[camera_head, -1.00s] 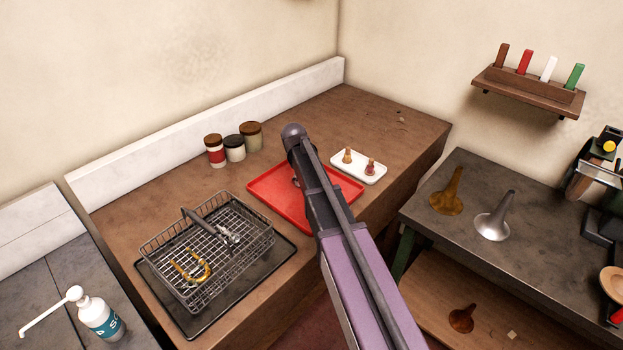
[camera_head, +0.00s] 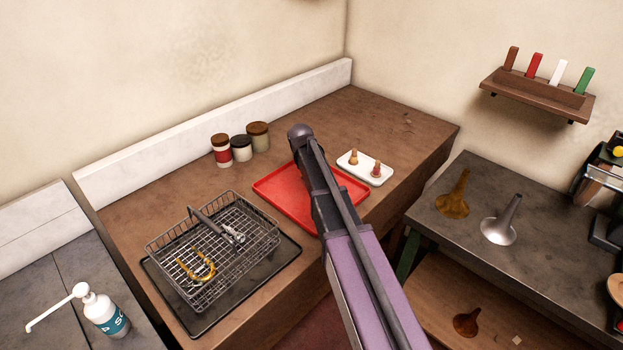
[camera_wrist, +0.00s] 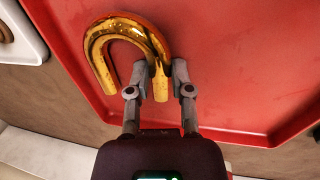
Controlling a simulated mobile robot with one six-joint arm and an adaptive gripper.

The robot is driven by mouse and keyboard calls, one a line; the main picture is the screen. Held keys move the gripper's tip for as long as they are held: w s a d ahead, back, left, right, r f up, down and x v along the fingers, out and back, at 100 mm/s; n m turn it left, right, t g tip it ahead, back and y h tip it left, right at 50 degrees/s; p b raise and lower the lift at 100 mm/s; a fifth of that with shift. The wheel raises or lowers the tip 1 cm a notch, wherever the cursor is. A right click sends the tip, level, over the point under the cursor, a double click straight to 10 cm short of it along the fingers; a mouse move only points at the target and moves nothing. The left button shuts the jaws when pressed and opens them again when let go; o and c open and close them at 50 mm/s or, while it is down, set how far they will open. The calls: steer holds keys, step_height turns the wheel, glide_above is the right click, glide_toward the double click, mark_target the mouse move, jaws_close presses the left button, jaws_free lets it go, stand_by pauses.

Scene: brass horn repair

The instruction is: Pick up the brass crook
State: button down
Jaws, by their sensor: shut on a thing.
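A shiny brass crook (camera_wrist: 158,48), bent like a U, shows in the wrist view over the red tray (camera_wrist: 240,70). My gripper (camera_wrist: 160,80) is shut on one leg of it, a finger on each side. The bend points away from my palm and the other leg lies free to the left. I cannot tell whether the crook touches the tray. In the head view my arm covers part of the red tray (camera_head: 272,188), and the gripper and held crook are hidden. Another yellow U-shaped piece (camera_head: 207,273) lies in the wire basket (camera_head: 265,250).
The basket stands on a dark mat (camera_head: 287,250) left of the red tray. A white dish (camera_head: 363,172) with two small pieces is right of it. Several jars (camera_head: 240,148) stand behind. A dark bench (camera_head: 470,225) with funnel-shaped parts is at the right.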

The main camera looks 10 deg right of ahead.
steer(key=shift+r, duration=0.15)
step_height(320, 180, up, 3)
steer(key=p, duration=0.3)
steer(key=shift+r+p, duration=0.2)
steer(key=shift+p, duration=0.1)
steer(key=s, duration=0.5)
steer(key=s+r+p, duration=0.1)
steer(key=s, duration=0.4)
steer(key=s+d, duration=0.1)
steer(key=s, duration=0.5)
steer(key=shift+r, duration=0.15)
stand_by(0.5)
stand_by(0.6)
